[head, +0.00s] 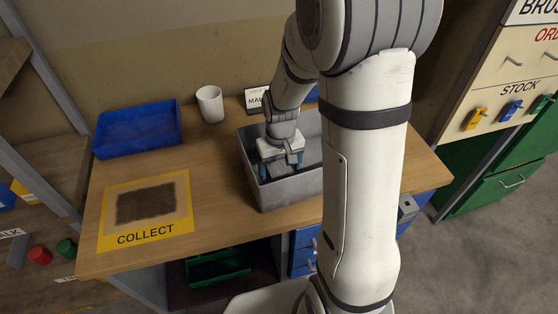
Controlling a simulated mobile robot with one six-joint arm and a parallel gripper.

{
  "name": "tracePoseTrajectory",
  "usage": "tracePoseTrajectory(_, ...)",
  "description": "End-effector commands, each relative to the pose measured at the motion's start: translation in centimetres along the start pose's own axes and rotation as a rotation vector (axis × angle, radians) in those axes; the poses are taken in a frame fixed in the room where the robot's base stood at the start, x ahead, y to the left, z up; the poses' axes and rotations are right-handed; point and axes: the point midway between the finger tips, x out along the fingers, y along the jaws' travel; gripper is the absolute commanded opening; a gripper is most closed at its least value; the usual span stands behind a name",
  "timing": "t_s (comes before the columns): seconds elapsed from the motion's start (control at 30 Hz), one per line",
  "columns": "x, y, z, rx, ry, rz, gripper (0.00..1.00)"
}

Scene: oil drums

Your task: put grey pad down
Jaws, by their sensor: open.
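My gripper (284,163) points down inside the grey bin (257,184) on the wooden table. Its jaws are open, though the fingertips are small and partly hidden in the bin. I cannot make out a grey pad for certain; the bin's floor is largely hidden by the gripper, the near wall and my arm. A dark brown rough patch (146,204) lies inside the yellow-bordered COLLECT area (117,243) at the left of the table.
A blue tray (138,131) stands at the back left, with a white cup (210,104) beside it. A MAL-lettered sign (257,101) stands behind the bin. My arm hides the bin's right side. Bare tabletop (216,170) lies between the COLLECT area and the bin.

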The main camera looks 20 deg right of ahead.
Motion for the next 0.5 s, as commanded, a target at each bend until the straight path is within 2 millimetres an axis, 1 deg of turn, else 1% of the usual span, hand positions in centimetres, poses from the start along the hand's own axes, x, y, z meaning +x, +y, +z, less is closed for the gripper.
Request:
tracePoseTrajectory(0.17,-2.0,0.0,-0.1,0.001,0.005,0.001,0.8)
tracePoseTrajectory(0.4,-7.2,0.1,-0.1,0.001,0.007,0.001,0.8)
tracePoseTrajectory(0.5,-9.2,0.1,-0.1,0.001,0.005,0.0,0.8)
